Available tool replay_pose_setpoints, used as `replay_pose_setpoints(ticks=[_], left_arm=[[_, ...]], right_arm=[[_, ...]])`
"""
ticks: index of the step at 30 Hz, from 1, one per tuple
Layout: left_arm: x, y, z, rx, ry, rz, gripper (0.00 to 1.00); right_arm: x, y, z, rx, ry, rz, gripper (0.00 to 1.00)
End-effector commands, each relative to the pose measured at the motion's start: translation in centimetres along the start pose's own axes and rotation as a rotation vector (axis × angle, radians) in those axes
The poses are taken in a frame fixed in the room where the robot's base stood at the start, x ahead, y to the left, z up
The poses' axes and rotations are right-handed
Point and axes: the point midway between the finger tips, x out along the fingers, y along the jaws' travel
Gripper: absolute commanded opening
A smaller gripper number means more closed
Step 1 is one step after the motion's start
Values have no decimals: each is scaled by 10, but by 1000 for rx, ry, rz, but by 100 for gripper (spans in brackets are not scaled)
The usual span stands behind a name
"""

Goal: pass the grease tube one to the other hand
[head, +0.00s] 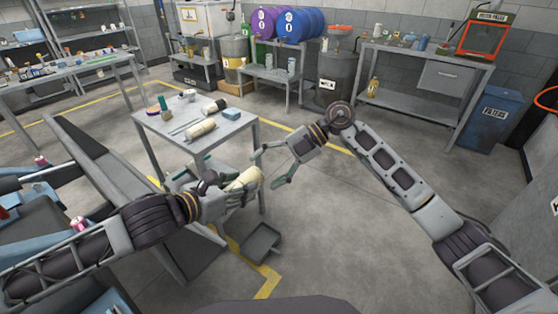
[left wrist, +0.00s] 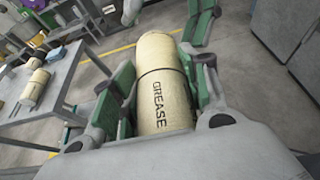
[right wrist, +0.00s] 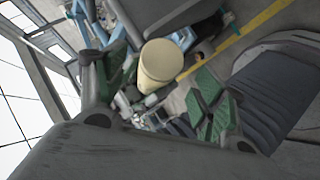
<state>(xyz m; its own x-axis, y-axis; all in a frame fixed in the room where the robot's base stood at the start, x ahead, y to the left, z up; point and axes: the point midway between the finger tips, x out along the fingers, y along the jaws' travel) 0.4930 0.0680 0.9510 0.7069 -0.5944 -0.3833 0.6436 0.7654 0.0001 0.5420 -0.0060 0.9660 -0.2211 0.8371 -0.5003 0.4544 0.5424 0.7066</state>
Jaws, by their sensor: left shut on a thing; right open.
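The cream grease tube (head: 246,180), lettered GREASE, is held in my left gripper (head: 226,190), in front of the small grey table. In the left wrist view the tube (left wrist: 163,85) lies lengthwise between the green finger pads of my left gripper (left wrist: 160,100), which is shut on it. My right gripper (head: 268,165) is open and empty, just right of the tube's free end, fingers pointing toward it. In the right wrist view the tube's round end (right wrist: 160,62) shows between the open green-padded fingers of my right gripper (right wrist: 160,95); whether it is inside their reach I cannot tell.
The small grey table (head: 240,127) holds another cream tube (head: 201,129), a blue block (head: 231,114) and several small items. A dark tray (head: 261,242) lies on the floor below. A long bench (head: 105,165) stands at left.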

Motion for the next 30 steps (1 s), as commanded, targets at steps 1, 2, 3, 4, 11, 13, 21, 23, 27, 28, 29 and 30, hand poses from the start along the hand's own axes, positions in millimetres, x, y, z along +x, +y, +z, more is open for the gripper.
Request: replay_pose_setpoints(ticks=[1, 2, 3, 4, 11, 13, 21, 23, 27, 28, 29, 30], left_arm=[[0, 0, 0, 0, -1, 0, 20], [0, 0, 0, 0, -1, 0, 20], [0, 0, 0, 0, -1, 0, 20], [0, 0, 0, 0, -1, 0, 20], [0, 0, 0, 0, -1, 0, 20], [0, 0, 0, 0, -1, 0, 20], [0, 0, 0, 0, -1, 0, 20], [0, 0, 0, 0, -1, 0, 20], [0, 0, 0, 0, -1, 0, 20], [0, 0, 0, 0, -1, 0, 20], [0, 0, 0, 0, -1, 0, 20], [0, 0, 0, 0, -1, 0, 20]], right_arm=[[7, 0, -1, 0, 3, 0, 70], [10, 0, -1, 0, 3, 0, 70], [15, 0, 0, 0, 3, 0, 70], [18, 0, 0, 0, 3, -1, 70], [34, 0, 0, 0, 0, 1, 70], [37, 0, 0, 0, 0, 1, 70], [38, 0, 0, 0, 0, 0, 70], [38, 0, 0, 1, 0, 0, 70], [38, 0, 0, 1, 0, 0, 53], [38, 0, 0, 1, 0, 0, 49], [38, 0, 0, 1, 0, 0, 45], [38, 0, 0, 1, 0, 0, 40]])
